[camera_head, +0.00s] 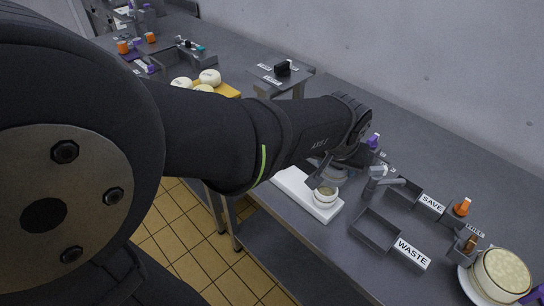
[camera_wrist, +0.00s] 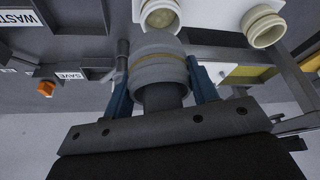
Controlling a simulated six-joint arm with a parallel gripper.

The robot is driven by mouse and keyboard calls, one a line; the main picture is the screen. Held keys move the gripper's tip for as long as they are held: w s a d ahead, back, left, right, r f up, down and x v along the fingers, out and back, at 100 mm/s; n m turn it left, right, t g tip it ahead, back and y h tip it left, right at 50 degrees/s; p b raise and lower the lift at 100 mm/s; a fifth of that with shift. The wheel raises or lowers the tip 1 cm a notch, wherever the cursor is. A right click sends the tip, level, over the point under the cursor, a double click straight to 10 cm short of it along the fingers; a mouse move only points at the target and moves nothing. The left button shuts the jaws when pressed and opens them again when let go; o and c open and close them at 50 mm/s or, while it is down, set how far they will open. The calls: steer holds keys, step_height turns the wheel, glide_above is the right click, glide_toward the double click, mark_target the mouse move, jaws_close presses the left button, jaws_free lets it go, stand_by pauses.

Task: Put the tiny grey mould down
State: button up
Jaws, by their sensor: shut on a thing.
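The tiny grey mould (camera_wrist: 158,72), a round grey cup with a thin tan band, is between the two blue fingers of my gripper (camera_wrist: 161,80) in the wrist view. The gripper is shut on it. In the head view my gripper (camera_head: 328,174) is above the white board, mostly hidden by my arm. A cream mould (camera_head: 325,197) stands on the white board (camera_head: 290,183) just below it. I cannot tell the gap under the held mould.
The WASTE tray (camera_head: 374,232) and SAVE tray (camera_head: 404,190) lie to the right, with a small grey tap-like fixture (camera_head: 374,184) near them. A plate with a large cream round (camera_head: 502,272) is at lower right. Cream rounds (camera_head: 209,77) sit on a yellow board further back.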

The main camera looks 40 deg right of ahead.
steer(key=shift+w+a+f, duration=0.25)
steer(key=shift+f, duration=0.05)
steer(key=w+f, duration=0.2)
steer(key=w, duration=0.1)
steer(key=w+f, duration=0.2)
steer(key=w, duration=0.2)
steer(key=w+d+f, duration=0.1)
steer(key=w+f, duration=0.1)
steer(key=w, duration=0.2)
steer(key=shift+d+f, duration=0.1)
steer(key=shift+f, duration=2.25)
steer(key=o, duration=1)
steer(key=shift+f, duration=0.15)
steer(key=v, duration=1.2)
steer(key=shift+r, duration=0.2)
